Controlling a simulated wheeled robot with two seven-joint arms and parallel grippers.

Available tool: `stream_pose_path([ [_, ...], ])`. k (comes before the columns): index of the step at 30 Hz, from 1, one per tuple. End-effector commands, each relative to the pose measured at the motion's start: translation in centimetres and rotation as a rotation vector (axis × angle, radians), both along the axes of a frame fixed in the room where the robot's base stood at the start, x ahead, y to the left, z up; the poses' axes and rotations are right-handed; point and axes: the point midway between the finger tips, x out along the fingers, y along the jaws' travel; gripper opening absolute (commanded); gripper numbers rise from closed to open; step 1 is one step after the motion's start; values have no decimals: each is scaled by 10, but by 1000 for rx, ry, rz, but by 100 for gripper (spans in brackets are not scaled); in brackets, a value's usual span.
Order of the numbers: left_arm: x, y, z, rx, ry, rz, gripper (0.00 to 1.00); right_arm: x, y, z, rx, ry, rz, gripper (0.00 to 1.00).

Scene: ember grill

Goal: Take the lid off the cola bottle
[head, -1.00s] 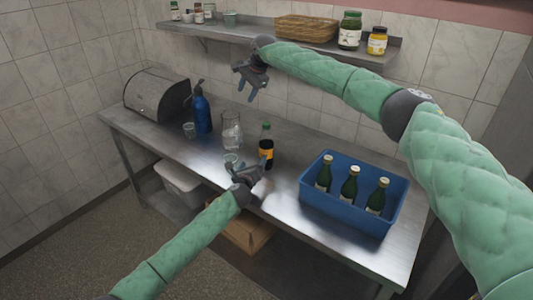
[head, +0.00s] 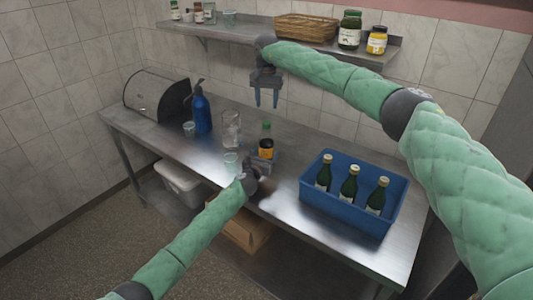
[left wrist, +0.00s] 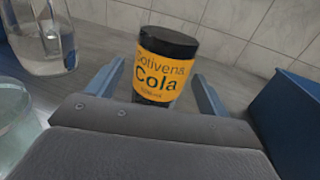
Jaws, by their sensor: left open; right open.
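The cola bottle (head: 266,146) stands upright near the middle of the steel table, dark with an orange label and a green lid (head: 266,126) on top. My left gripper (head: 263,163) is open, low at the bottle's near side. In the left wrist view the bottle's orange "Cola" label (left wrist: 163,75) shows between the two spread fingers (left wrist: 158,92); I cannot tell whether they touch it. The green lid does not show in that view. My right gripper (head: 266,103) is open and empty, fingers pointing down, in the air above the bottle in the picture.
A glass pitcher (head: 232,130) and a small glass (head: 231,160) stand left of the bottle. A blue crate (head: 346,213) with green bottles is at the right. A blue spray bottle (head: 202,112) and a bread box (head: 153,96) are further left. A shelf (head: 222,31) runs above.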

Motion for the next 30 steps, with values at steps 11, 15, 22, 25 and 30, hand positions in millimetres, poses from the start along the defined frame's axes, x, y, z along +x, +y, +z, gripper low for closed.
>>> stream_pose_path([
  [11, 20, -7, 0, -1, 0, 1, 80, 0, 0, 0, 1, 0, -1, 46],
  [15, 20, -7, 0, -1, 0, 1, 80, 0, 0, 0, 1, 0, -1, 46],
  [22, 20, -7, 0, 0, 0, 1, 48, 0, 0, 0, 1, 0, -1, 46],
  [25, 20, -7, 0, 0, 0, 1, 29, 0, 0, 0, 1, 0, -1, 46],
  [30, 20, -7, 0, -1, 0, 0, 0, 0, 0, -1, 0, 1, -1, 46],
])
